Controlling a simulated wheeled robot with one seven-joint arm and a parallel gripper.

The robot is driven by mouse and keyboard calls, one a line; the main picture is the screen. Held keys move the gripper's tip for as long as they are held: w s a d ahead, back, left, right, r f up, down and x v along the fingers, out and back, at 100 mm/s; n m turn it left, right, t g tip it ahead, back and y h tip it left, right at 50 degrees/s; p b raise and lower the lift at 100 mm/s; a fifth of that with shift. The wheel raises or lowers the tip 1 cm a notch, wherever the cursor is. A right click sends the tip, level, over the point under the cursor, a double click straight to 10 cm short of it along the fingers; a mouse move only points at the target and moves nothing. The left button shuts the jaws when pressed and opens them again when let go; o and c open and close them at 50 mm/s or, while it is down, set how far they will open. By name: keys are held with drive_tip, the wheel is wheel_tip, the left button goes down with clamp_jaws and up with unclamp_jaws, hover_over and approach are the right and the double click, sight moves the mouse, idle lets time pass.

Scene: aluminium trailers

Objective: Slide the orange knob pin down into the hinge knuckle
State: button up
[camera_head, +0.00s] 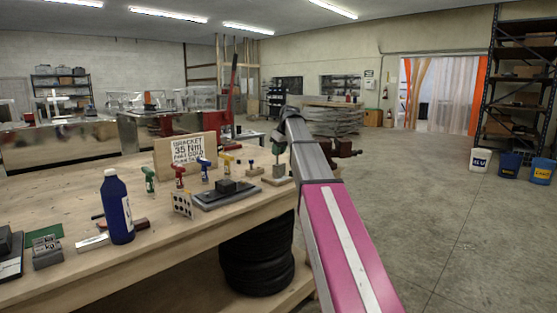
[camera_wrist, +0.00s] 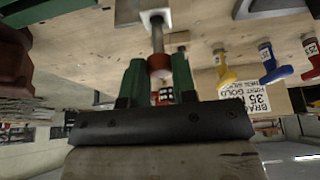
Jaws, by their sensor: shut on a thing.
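My gripper (camera_wrist: 160,70) has green fingers and is shut on the orange knob (camera_wrist: 159,66) of the pin. The pin's grey shaft (camera_wrist: 157,38) runs from the knob away from the fingers toward a small whitish square piece (camera_wrist: 147,17) on the bench. I cannot tell whether the shaft's end is in that piece or only in line with it, nor whether it is the hinge knuckle.
Yellow (camera_wrist: 225,70), blue (camera_wrist: 273,60) and red (camera_wrist: 312,50) handled tools stand near a lettered sign (camera_wrist: 258,100). A dark-red vise (camera_head: 343,149) is right of my gripper. A blue bottle (camera_head: 117,208) stands on the wooden bench (camera_head: 190,237).

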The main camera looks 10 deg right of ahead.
drive_tip(key=shift+f, duration=1.85)
drive_tip(key=shift+f, duration=0.15)
drive_tip(key=o, duration=0.9)
drive_tip(key=v, duration=1.2)
drive_tip(key=shift+r, duration=0.2)
